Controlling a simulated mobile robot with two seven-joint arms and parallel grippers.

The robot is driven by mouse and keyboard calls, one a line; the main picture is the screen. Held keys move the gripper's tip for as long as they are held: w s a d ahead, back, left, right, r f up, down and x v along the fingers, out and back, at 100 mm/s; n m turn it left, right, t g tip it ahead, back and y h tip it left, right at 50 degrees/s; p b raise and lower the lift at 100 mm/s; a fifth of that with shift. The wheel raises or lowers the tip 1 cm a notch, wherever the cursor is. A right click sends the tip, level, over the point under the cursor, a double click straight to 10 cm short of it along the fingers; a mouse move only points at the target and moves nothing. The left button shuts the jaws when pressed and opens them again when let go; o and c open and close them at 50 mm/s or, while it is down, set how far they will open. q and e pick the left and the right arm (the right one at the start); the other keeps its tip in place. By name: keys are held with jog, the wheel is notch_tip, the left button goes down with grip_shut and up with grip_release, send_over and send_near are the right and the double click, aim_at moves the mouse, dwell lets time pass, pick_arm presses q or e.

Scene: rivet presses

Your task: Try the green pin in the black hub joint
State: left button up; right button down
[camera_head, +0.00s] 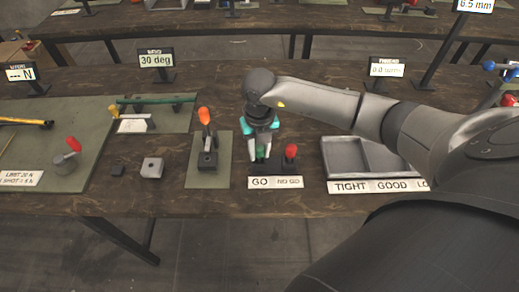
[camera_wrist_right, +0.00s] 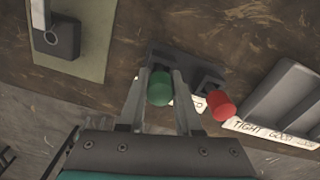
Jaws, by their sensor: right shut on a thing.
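My right gripper (camera_head: 262,153) is shut on the green pin (camera_wrist_right: 160,88), gripping its round green head from both sides. The pin is at the left side of the dark gauge stand (camera_wrist_right: 185,68), above the GO label; its lower end is hidden, so I cannot tell if it is still seated. A black block (camera_head: 208,161) sits on a green plate beneath an orange-handled clamp, left of the gripper; it also shows in the wrist view (camera_wrist_right: 62,40). I cannot tell for sure which is the black hub joint. My left gripper is not in view.
A red pin (camera_head: 291,151) stands close on the right, at the NO GO label. A grey tray (camera_head: 327,158) labelled TIGHT and GOOD lies further right. A grey block with a hole (camera_head: 152,168) is on the left. Bare wood lies between it and the clamp plate.

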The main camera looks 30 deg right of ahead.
jog(key=shift+f, duration=0.15)
jog(key=c, duration=0.5)
grip_release()
notch_tip(320, 180, up, 15)
jog(key=shift+r+p, duration=0.2)
jog(key=shift+p, duration=0.35)
jog(key=shift+f, duration=0.1)
